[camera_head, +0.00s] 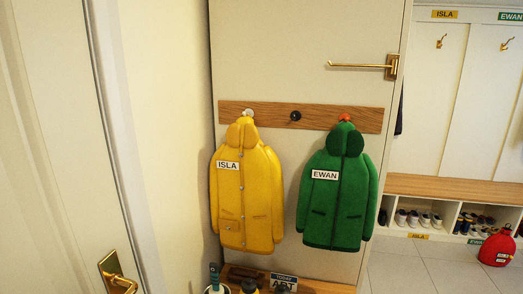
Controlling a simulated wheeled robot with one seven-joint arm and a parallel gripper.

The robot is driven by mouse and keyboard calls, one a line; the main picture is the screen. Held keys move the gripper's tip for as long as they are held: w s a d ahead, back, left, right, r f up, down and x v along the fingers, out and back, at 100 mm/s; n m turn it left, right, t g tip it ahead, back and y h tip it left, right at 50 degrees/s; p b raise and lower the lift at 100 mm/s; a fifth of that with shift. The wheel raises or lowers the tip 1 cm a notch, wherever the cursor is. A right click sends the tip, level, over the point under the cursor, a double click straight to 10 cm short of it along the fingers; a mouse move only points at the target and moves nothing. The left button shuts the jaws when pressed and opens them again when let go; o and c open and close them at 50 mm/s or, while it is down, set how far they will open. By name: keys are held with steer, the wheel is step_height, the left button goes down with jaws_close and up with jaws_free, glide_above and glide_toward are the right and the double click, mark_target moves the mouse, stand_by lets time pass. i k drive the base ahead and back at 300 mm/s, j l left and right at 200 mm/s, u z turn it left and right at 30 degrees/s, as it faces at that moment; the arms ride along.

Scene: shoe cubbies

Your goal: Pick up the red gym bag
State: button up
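The red bag (496,249) stands on the tiled floor at the far right, in front of the cubbies. It is rounded, narrows to the top, and has a small pale mark on its side. The right part of it is near the picture edge. My gripper is not in view, so its distance from the bag cannot be told.
A yellow coat (246,195) labelled ISLA and a green coat (338,200) labelled EWAN hang from a wooden peg rail (270,113). Shoe cubbies (445,208) under a wooden bench are at right. A door handle (117,272) is lower left. Clear floor (410,265) lies left of the bag.

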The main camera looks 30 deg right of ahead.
mark_target(496, 251)
steer(key=i+l+z, duration=0.15)
steer(key=l+z, duration=0.3)
steer(key=i+l+z, duration=0.2)
steer(key=l+z, duration=0.2)
steer(key=i+l+z, duration=0.25)
steer(key=z, duration=0.2)
steer(key=i+l+z, duration=0.55)
steer(key=i+z, duration=0.15)
steer(key=i, duration=0.3)
steer(key=i+z, duration=0.35)
steer(key=i, duration=0.25)
steer(key=i+l+u, duration=0.1)
steer(key=i+u, duration=0.15)
steer(key=i, duration=0.35)
steer(key=i+l+u, duration=0.25)
steer(key=i, duration=0.3)
steer(key=i+l+u, duration=0.3)
steer(key=i, duration=0.25)
steer(key=i+l+u, duration=0.25)
steer(key=i+l, duration=0.15)
steer(key=i, duration=0.1)
